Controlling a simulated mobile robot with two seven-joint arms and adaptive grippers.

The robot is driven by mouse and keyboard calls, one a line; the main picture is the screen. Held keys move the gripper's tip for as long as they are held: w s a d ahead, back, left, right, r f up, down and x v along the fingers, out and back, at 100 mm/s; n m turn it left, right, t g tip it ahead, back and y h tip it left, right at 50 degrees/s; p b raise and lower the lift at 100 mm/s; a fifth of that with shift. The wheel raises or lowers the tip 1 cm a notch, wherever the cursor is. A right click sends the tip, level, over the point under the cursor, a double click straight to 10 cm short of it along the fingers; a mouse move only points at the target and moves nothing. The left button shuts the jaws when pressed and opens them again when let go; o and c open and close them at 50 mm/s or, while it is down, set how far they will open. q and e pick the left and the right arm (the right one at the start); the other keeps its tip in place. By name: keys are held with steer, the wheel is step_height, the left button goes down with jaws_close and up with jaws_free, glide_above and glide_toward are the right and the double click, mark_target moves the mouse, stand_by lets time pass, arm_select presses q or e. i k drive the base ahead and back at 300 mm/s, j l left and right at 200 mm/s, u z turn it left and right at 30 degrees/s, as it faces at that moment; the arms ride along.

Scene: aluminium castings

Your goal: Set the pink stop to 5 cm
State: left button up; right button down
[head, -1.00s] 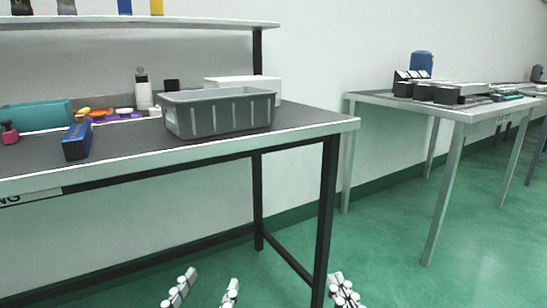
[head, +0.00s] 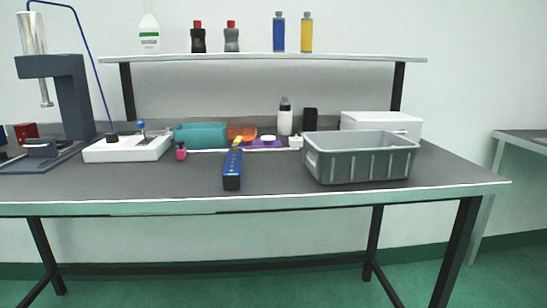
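The pink stop (head: 181,150) is a small pink piece with a dark top, on the dark bench top (head: 120,185) left of centre. It is in front of the teal bin (head: 201,135). A thin pale strip (head: 210,151) runs to the right from beside it; whether the stop sits on this strip is too small to tell. No scale marks can be read. Neither of my grippers is in view now.
A white tray (head: 126,149) and a press-like machine (head: 58,95) stand left. Bottles stand on the shelf (head: 260,58). The front-left bench top is clear.

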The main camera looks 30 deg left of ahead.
mark_target(181, 152)
steer(key=u, duration=1.4)
